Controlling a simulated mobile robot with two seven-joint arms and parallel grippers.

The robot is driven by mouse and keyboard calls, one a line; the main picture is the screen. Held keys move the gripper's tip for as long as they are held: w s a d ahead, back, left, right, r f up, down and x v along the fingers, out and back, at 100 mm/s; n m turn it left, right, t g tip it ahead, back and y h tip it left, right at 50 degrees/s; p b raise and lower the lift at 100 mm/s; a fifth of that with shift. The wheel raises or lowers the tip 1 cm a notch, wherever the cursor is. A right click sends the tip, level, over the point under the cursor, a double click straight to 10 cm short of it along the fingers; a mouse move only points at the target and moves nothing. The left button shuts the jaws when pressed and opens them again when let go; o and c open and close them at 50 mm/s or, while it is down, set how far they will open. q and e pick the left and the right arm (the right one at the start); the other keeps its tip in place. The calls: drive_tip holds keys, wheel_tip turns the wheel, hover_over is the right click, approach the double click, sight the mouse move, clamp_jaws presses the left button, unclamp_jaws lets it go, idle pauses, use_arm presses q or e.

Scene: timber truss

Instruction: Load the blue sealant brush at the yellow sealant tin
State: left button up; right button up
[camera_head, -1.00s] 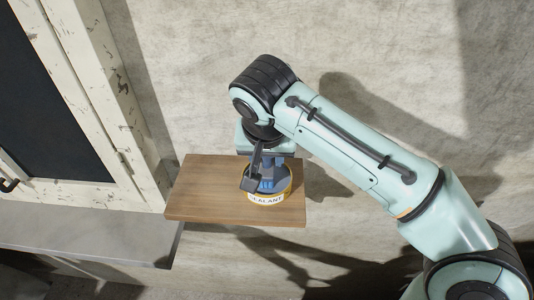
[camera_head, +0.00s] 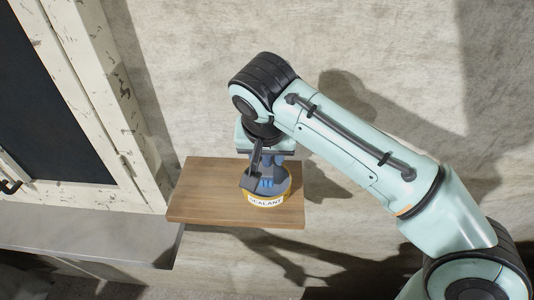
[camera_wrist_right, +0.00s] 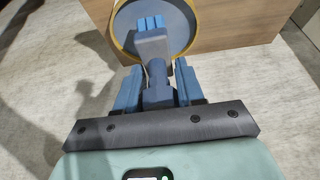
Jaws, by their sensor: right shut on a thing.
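The yellow sealant tin (camera_head: 265,201), with a white "SEALANT" label, stands on a wooden shelf. Its open top shows a grey inside; in the right wrist view its yellow rim (camera_wrist_right: 120,38) is partly cut off by the top edge. My right gripper (camera_wrist_right: 158,84) is shut on the blue sealant brush (camera_wrist_right: 153,48), gripping its handle. In the head view the gripper (camera_head: 266,160) is above the tin and the brush's blue bristles (camera_head: 266,183) point down over the opening. I cannot tell whether the bristles touch the sealant. My left gripper is not in view.
The wooden shelf (camera_head: 200,200) has bare room left of the tin. A grey ledge (camera_head: 90,233) lies lower left, below a peeling white frame (camera_head: 92,95) with a dark panel. A plain rough wall (camera_head: 400,60) stands behind.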

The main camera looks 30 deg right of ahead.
drive_tip(key=shift+r+p, duration=0.8)
drive_tip(key=shift+r, duration=0.85)
drive_tip(key=shift+w+r, duration=0.2)
drive_tip(key=shift+r, duration=0.55)
drive_tip(key=shift+s+r, duration=0.25)
drive_tip(key=shift+r, duration=0.15)
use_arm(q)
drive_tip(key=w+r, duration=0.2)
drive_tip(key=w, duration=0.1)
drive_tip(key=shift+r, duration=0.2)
use_arm(e)
drive_tip(key=shift+w, duration=0.1)
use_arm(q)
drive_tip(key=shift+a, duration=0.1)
use_arm(e)
drive_tip(key=shift+f, duration=0.1)
